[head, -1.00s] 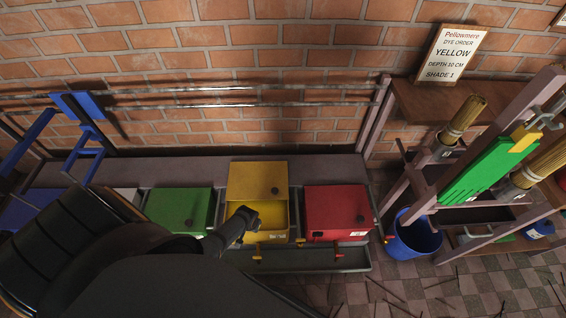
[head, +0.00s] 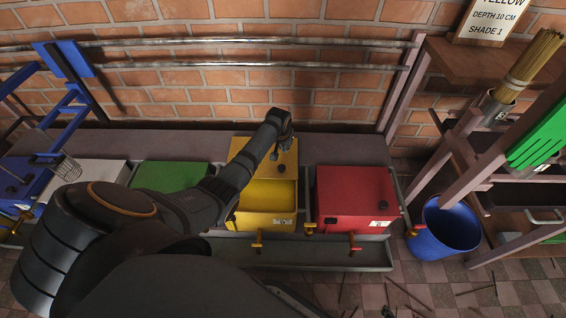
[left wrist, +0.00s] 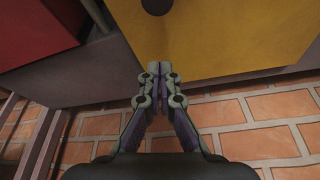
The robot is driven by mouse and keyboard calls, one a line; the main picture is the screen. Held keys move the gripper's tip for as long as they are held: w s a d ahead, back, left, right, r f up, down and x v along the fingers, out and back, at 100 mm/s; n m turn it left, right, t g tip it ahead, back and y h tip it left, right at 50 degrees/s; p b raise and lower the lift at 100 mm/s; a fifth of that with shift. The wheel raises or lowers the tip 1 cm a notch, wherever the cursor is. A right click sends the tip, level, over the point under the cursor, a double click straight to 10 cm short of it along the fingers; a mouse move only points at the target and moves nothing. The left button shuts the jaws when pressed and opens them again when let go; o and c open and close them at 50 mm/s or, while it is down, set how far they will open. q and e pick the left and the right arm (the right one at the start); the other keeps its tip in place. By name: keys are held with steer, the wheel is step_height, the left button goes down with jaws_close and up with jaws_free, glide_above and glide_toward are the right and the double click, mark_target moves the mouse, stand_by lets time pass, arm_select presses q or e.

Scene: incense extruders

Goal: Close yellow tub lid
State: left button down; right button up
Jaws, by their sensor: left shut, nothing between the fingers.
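The yellow tub (head: 266,219) stands between a green and a red tub, and its yellow inside shows from above. Its lid (head: 248,151) is open, set back toward the wall, with a dark round knob (head: 281,170) on it. My left gripper (head: 285,138) is shut and empty, over the far part of the lid and pointing down. In the left wrist view the shut fingertips (left wrist: 152,72) show in front of the lid (left wrist: 230,35) near its edge, with the knob (left wrist: 156,5) beyond. I cannot tell whether they touch the lid. My right gripper is out of view.
The red tub (head: 355,196) is shut on the right; the green (head: 170,176) and white (head: 95,172) tubs are on the left. A grey trough (head: 320,257) with taps above runs along the front. Metal rails (head: 250,65) cross the brick wall behind. A blue bucket (head: 445,232) stands right.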

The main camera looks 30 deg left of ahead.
mark_target(283, 160)
arm_select(q)
steer(key=shift+w+f, duration=0.25)
steer(key=shift+f, duration=0.45)
steer(key=shift+b+x, duration=0.5)
steer(key=shift+x, duration=0.3)
steer(key=shift+b+x, duration=0.8)
steer(key=shift+x, duration=0.2)
steer(key=shift+s, duration=0.35)
steer(key=shift+s+d, duration=0.3)
steer(key=shift+s, duration=0.65)
steer(key=shift+s+d, duration=0.2)
steer(key=shift+s, duration=0.45)
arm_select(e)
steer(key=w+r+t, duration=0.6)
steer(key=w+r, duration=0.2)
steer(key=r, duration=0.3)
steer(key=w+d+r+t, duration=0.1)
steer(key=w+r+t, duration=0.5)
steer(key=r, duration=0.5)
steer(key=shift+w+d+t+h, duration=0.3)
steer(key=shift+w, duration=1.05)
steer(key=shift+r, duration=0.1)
